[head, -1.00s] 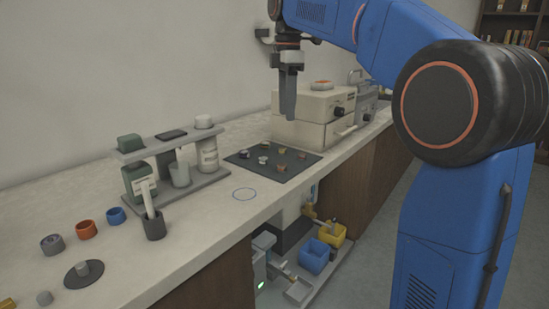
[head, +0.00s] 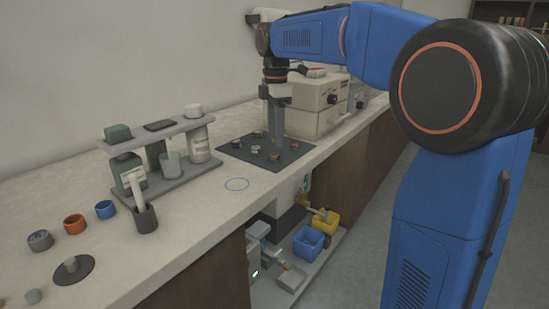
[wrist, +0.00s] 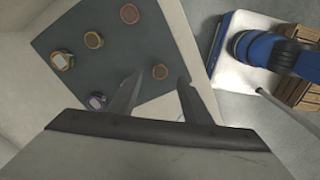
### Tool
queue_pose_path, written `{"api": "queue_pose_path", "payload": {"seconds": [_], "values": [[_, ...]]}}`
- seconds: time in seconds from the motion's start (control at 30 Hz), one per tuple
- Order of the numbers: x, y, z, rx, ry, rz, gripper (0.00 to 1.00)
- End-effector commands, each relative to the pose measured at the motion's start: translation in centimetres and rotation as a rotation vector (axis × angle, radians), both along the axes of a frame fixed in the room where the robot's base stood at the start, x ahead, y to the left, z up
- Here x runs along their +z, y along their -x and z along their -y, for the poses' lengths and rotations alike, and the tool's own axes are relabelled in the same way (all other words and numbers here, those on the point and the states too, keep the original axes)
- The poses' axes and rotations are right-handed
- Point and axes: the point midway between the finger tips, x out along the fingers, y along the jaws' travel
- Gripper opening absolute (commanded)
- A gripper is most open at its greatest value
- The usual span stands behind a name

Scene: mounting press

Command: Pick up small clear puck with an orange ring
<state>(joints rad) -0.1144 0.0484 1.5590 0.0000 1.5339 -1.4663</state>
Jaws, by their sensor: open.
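Several small round pucks with coloured rings lie on the dark mat (head: 236,150), which also fills the upper left of the wrist view (wrist: 125,50). One orange-brown puck (wrist: 160,71) shows between my fingertips in the wrist view.
A beige press box (head: 315,110) stands just behind the mat. A rack with bottles (head: 175,180) stands to the left, with a grey cup (head: 146,218) before it. The counter's front edge runs close by the mat. Blue (head: 308,243) and yellow (head: 326,221) bins sit below.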

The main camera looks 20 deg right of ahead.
Motion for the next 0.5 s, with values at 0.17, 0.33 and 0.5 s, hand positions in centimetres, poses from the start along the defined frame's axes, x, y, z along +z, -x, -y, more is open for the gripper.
{"api": "queue_pose_path", "payload": {"seconds": [0.17, 0.33, 0.5], "values": [[-1.3, 0.1, -0.2, 0.000, 0.000, -0.002, 0.45], [-3.7, 0.1, -0.5, 0.000, 0.000, -0.002, 0.45], [-5.1, 0.1, -0.5, 0.000, 0.000, -0.001, 0.45]]}}
